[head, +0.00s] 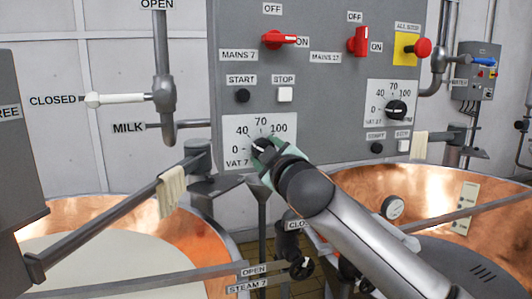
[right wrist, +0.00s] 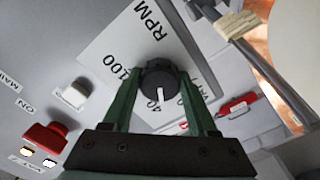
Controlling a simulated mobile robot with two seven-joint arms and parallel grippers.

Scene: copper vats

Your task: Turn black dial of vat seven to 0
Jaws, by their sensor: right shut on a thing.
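The black dial of vat seven (head: 261,146) is on a white plate (head: 232,126) marked 0, 40, 70 and 100, on the grey panel. My right gripper (head: 267,150) is shut on this dial, its green fingers on either side of it. The dial also shows in the right wrist view (right wrist: 159,78), between the fingertips. Its white pointer line is near the 40 mark, seemingly a little toward the 0 side; the exact setting is hard to read. The fingers hide parts of the scale. My left gripper is not in view.
Above the plate are a black start button (head: 242,96), a white stop button (head: 285,94) and a red mains switch (head: 279,40). A second black dial (head: 396,110) is to the right. Copper vats (head: 205,240) with metal bars stand below the panel.

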